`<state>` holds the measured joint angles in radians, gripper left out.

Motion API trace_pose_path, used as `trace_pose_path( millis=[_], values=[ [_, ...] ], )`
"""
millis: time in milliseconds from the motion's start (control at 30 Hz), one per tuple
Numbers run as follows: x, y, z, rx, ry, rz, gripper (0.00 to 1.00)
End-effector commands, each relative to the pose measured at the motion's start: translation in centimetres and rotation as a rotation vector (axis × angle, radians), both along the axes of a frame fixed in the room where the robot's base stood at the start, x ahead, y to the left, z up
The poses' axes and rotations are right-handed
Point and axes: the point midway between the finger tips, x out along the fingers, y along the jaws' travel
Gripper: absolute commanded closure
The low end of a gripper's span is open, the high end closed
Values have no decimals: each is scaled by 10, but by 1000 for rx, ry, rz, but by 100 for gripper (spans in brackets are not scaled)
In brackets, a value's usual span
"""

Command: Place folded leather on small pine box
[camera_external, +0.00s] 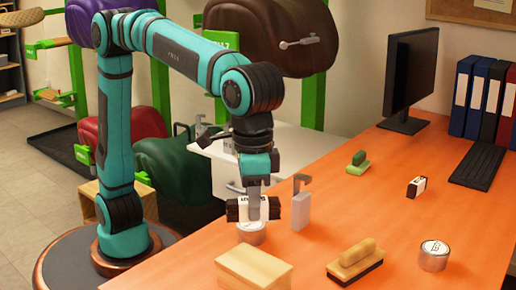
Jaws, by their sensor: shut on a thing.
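My gripper (256,192) points down over the orange table's left edge area. It is shut on a small dark block with a white lettered band (243,210), which may be the folded leather; the lettering is too small to read. The held block is just above a round tin, and I cannot tell whether they touch. The small pine box (253,270) is a pale wooden block at the table's near left edge, nearer the camera than my gripper. Its top is bare. A similar dark block with a white band (416,187) lies at the right middle of the table.
A tin (251,233) stands under the held block and a pale upright block (300,211) beside it. A wooden-handled brush (355,264) and another tin (433,257) stand at the front. A green brush (357,164), monitor (411,75) and keyboard (477,165) are farther back.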

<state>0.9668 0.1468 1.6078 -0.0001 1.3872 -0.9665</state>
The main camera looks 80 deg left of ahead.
Motion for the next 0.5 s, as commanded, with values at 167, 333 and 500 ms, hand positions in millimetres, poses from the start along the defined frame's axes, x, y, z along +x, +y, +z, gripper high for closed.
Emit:
trace_pose_path(
  millis=[167,333,500],
  values=[
    [0,0,-28,2,1,0,100],
    [0,1,-54,2,1,0,100],
    [0,0,-65,0,0,0,100]
  ],
)
